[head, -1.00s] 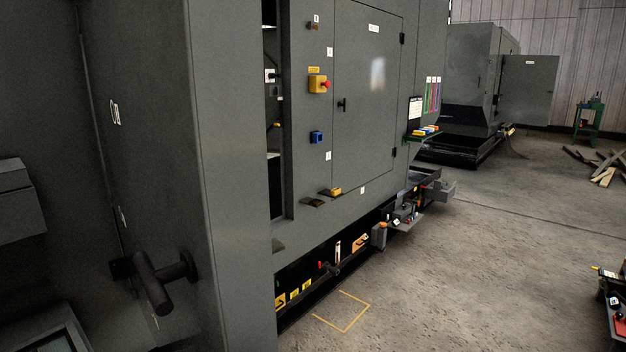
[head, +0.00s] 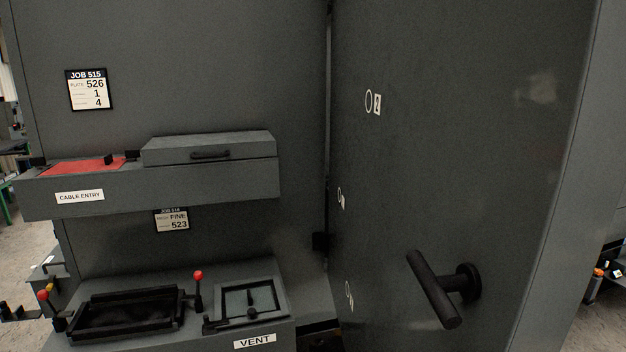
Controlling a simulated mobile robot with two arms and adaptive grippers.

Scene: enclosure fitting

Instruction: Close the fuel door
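A large dark grey panel (head: 450,150) with a black T-shaped handle (head: 440,289) fills the right half of the head view. It looks like a door, but I see no fuel label on it, so I cannot tell whether it is the fuel door. A dark vertical gap runs along its left edge, with a black block (head: 320,242) low beside it. Whether this panel stands open or shut is unclear. Small white hook-shaped markings (head: 373,102) run down its left part. Neither of my grippers is in view.
A grey ledge marked CABLE ENTRY (head: 80,197) projects at left, with a red panel (head: 82,167) and a lidded box (head: 208,150) on it. Below is a VENT shelf (head: 255,341) with a black-framed tray (head: 125,312) and red-knobbed levers. Floor shows at far left.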

